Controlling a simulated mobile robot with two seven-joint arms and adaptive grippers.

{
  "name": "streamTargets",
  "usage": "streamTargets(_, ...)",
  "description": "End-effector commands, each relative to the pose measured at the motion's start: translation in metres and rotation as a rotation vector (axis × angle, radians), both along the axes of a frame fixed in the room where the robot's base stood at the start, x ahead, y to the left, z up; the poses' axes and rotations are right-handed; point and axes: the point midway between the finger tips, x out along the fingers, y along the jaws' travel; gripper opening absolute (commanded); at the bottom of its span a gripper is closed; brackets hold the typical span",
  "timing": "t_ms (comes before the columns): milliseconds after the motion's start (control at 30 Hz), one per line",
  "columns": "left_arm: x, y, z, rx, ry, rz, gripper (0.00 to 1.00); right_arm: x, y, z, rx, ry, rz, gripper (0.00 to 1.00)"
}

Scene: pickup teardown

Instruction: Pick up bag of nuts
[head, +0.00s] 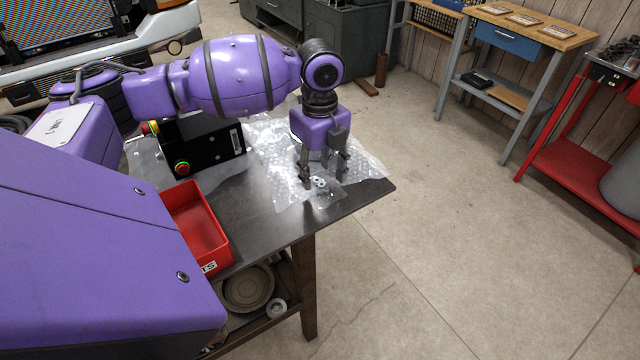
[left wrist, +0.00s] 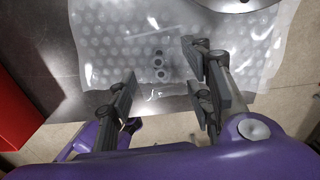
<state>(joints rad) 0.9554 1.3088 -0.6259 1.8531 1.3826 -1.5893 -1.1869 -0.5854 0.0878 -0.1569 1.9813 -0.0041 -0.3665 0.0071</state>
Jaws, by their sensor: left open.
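The bag of nuts (head: 320,183) looks like a small clear bag with a few metal nuts, lying on a sheet of bubble wrap (head: 368,166) near the table's right end. In the left wrist view the nuts (left wrist: 160,62) show between the finger lines, but the bag's clear edges are hard to tell from the wrap. My left gripper (head: 324,174) points down over them with its fingers spread apart and nothing held. It also shows open in the left wrist view (left wrist: 160,78). My right gripper is in neither view.
A red bin (head: 222,243) stands at the table's near edge, left of the bag. A black box (head: 205,147) with a red button stands behind. A round metal part (left wrist: 236,4) rests on the wrap. The dark tabletop (head: 262,222) is bare in front.

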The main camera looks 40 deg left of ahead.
Motion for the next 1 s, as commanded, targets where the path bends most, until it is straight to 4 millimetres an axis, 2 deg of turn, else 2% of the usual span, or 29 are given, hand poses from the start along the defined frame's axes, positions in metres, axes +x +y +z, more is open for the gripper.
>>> streamTargets(33, -0.001, -0.001, -0.009, -0.001, 0.003, -0.001, 0.47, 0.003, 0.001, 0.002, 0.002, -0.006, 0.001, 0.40)
streamTargets(133, -0.001, 0.000, -0.019, 0.000, 0.000, -0.001, 0.47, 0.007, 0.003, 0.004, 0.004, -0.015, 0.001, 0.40)
streamTargets(367, 0.000, 0.000, -0.020, 0.000, -0.002, -0.001, 0.46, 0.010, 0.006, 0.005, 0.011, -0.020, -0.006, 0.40)
streamTargets(700, 0.000, 0.000, -0.020, 0.000, -0.002, -0.001, 0.01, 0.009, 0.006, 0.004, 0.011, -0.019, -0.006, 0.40)
streamTargets(1000, 0.000, 0.000, -0.018, 0.000, -0.002, -0.001, 0.00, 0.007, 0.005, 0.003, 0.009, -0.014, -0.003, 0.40)
